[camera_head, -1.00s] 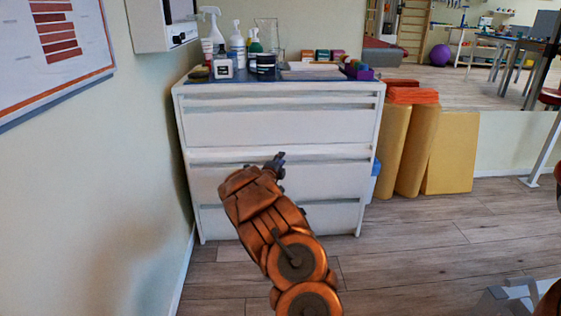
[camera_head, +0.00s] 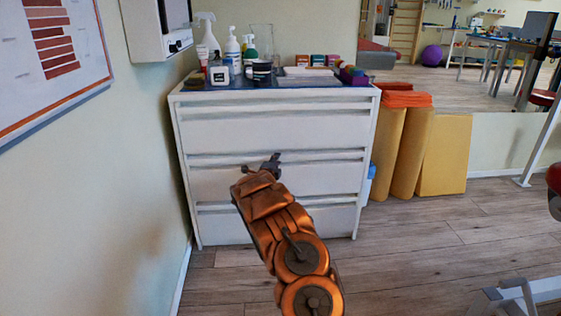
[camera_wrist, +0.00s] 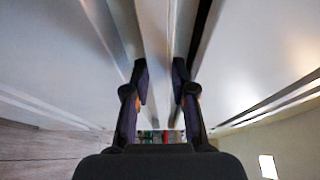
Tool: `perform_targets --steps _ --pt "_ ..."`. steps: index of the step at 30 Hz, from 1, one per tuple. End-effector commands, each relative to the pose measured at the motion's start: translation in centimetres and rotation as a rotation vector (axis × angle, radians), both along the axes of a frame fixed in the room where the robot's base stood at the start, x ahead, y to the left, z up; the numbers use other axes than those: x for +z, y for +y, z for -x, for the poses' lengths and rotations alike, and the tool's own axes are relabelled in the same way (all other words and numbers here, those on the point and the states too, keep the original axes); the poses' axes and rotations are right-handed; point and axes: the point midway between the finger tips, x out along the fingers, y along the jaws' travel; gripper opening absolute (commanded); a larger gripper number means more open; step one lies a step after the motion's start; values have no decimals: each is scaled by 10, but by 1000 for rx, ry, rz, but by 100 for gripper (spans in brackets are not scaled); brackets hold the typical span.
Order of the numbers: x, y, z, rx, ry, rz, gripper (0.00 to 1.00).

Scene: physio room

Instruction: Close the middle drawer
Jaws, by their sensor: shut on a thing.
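The white drawer cabinet (camera_head: 275,130) stands against the wall, with three wide drawers. The middle drawer (camera_head: 325,178) looks nearly flush with the drawers above and below; a small gap cannot be ruled out. My gripper (camera_head: 262,163) is at its upper edge, left of centre. In the wrist view, the fingers (camera_wrist: 161,75) stand on either side of a pale strip (camera_wrist: 159,40), the drawer's edge, and are shut on it. The exact contact is partly hidden by the fingers. My arm covers part of the middle and bottom drawer fronts.
Bottles, jars and small boxes (camera_head: 317,61) stand on the cabinet top. Yellow mats (camera_head: 443,155) and orange pads (camera_head: 405,99) are to the right. The wall is close on the left. Wooden floor (camera_head: 420,240) is open at front right.

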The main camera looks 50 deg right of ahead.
Motion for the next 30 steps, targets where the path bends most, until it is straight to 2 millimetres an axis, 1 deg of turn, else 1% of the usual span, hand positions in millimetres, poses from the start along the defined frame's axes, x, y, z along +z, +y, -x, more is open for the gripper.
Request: perform_targets --steps 1,9,10,16,24,30 --pt "-6 3 -4 11 9 -9 0" --pt "-6 2 -4 10 8 -8 0" --pt "-6 2 -3 10 8 -8 26" --pt "-4 1 -2 6 5 -5 46" --pt "-2 -1 0 1 2 -2 46" --pt "-1 5 0 3 2 -2 46"
